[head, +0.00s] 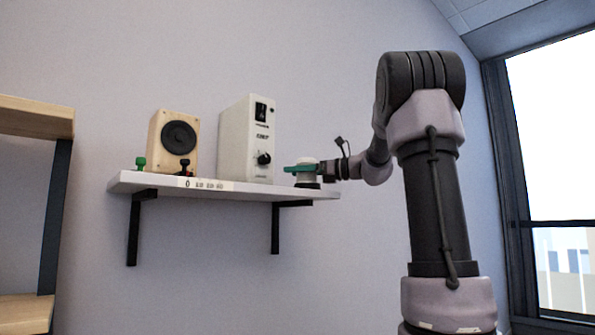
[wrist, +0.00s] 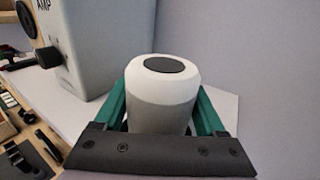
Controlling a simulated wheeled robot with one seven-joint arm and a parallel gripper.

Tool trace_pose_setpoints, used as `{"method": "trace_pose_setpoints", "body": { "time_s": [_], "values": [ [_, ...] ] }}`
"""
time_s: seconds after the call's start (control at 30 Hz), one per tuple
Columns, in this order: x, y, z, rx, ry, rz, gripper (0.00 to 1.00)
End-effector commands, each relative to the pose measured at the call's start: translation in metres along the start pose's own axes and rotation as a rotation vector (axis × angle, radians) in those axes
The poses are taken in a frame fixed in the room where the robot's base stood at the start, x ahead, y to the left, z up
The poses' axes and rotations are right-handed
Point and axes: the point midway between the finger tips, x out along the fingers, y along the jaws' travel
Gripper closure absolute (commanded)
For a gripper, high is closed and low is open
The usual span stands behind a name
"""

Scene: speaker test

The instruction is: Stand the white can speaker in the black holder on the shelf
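The white can speaker (head: 307,174) is upright at the right end of the shelf (head: 130,181). In the wrist view the can (wrist: 162,97) shows its dark round top between my green fingers. My gripper (head: 300,168) comes in level from the right, with a finger along each side of the can, and looks shut on it. The black holder (head: 307,186) shows as a dark low band right under the can. I cannot tell whether the can is seated in it or just above. The wrist view hides the can's foot and the holder.
A white amplifier box (head: 235,140) stands close to the left of the can. A wooden speaker (head: 172,145) is further left, with a green clamp (head: 140,163) and a red-black one (head: 185,169) near it. A window is at right.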

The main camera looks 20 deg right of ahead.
Motion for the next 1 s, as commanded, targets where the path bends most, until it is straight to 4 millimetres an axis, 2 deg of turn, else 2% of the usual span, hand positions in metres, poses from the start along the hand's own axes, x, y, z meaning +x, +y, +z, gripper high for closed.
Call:
{"method": "trace_pose_setpoints", "body": {
  "time_s": [0.03, 0.07, 0.3, 0.43, 0.8, 1.0],
  "values": [
    [0.0, 0.0, 0.0, 0.0, 0.0, 0.0, 0.09],
    [0.0, 0.0, 0.0, 0.0, 0.0, 0.0, 0.0],
    [0.0, 0.0, 0.001, 0.0, 0.0, 0.0, 0.0],
    [-0.001, 0.0, 0.009, -0.001, 0.0, 0.0, 0.0],
    [-0.078, -0.001, 0.007, 0.001, 0.001, -0.005, 0.0],
    [-0.109, 0.0, 0.007, 0.001, 0.001, -0.002, 0.0]
  ]
}}
